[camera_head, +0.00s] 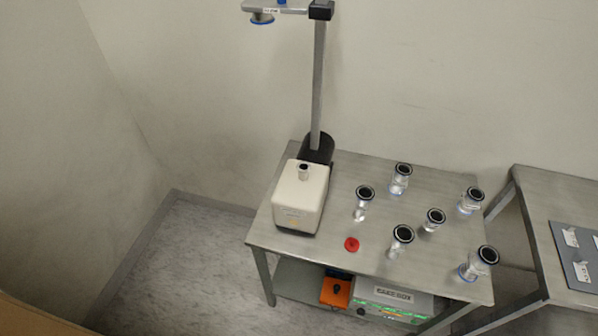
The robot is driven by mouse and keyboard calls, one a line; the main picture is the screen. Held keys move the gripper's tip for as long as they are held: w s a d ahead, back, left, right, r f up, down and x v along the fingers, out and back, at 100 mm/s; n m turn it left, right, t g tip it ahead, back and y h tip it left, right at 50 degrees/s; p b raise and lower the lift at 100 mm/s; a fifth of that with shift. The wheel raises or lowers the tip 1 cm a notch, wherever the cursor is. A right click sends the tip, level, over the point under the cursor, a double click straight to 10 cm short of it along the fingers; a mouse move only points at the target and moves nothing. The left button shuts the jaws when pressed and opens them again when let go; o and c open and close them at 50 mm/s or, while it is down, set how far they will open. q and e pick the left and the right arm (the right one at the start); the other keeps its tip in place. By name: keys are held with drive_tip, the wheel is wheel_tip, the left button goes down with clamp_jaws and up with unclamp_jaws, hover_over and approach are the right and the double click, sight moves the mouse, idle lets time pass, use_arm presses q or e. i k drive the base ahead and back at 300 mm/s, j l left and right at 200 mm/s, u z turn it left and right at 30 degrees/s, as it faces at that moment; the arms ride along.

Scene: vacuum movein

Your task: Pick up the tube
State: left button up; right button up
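Several clear tubes with black ring tops stand upright on a metal table (330,262) in the head view. One tube (362,205) stands nearest the white device, another (401,180) at the back, and another (433,221) in the middle. One tube (399,242) is toward the front, one (470,203) at the back right, and one (478,265) at the front right. Which one is meant cannot be told. Neither of my grippers is in view.
A white device (300,200) with a tall metal post (318,90) stands on the table's left. A red disc (352,244) lies near the front edge. An orange box (336,292) and a grey unit (393,298) sit below. Another table (550,200) is at right.

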sight(435, 218)
drive_tip(key=z, duration=1.2)
drive_tip(key=l+u, duration=0.15)
drive_tip(key=l, duration=0.2)
drive_tip(key=i, duration=0.05)
